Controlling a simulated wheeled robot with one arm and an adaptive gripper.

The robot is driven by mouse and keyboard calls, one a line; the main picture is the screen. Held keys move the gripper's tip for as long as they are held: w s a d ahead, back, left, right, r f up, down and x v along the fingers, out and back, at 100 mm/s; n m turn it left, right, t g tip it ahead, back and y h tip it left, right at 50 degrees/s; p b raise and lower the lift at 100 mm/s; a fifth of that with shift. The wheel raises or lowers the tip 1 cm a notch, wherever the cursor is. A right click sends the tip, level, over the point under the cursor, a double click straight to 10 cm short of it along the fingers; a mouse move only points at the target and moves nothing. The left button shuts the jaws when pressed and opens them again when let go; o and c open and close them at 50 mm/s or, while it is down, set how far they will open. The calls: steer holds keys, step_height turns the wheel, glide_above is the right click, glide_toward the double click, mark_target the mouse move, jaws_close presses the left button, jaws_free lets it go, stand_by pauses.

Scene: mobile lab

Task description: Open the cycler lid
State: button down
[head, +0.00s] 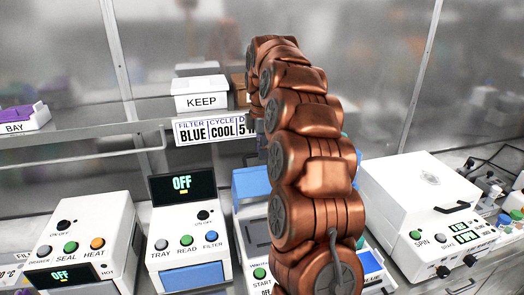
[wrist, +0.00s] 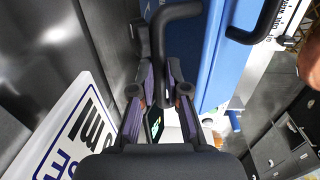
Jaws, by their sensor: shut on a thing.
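The cycler's blue lid (wrist: 222,62) fills the upper middle of the wrist view. A black bar handle (wrist: 178,12) bends out from its left side, and a second black handle (wrist: 252,28) is on its right. My gripper (wrist: 157,82) is shut on the left handle, with a finger on either side of the bar. In the head view, a white machine with a blue top (head: 250,181), apparently the cycler, stands mostly behind my copper arm. My gripper and the handle are hidden there. I cannot tell how far the lid is raised.
A sign reading BLUE and COOL (head: 205,130) hangs at the shelf edge, beneath a KEEP box (head: 200,94). A seal-and-heat machine (head: 85,238) and a reader (head: 186,235) stand left of the cycler. A spin machine (head: 425,205) stands to the right.

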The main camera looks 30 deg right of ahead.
steer(key=shift+a+f, duration=0.1)
steer(key=shift+f, duration=0.2)
steer(key=c, duration=1.5)
jaws_free()
steer(key=shift+w, duration=0.1)
steer(key=o, duration=0.3)
steer(key=shift+r, duration=0.15)
steer(key=shift+r, duration=0.15)
steer(key=shift+s+r, duration=0.2)
steer(key=shift+r, duration=3.35)
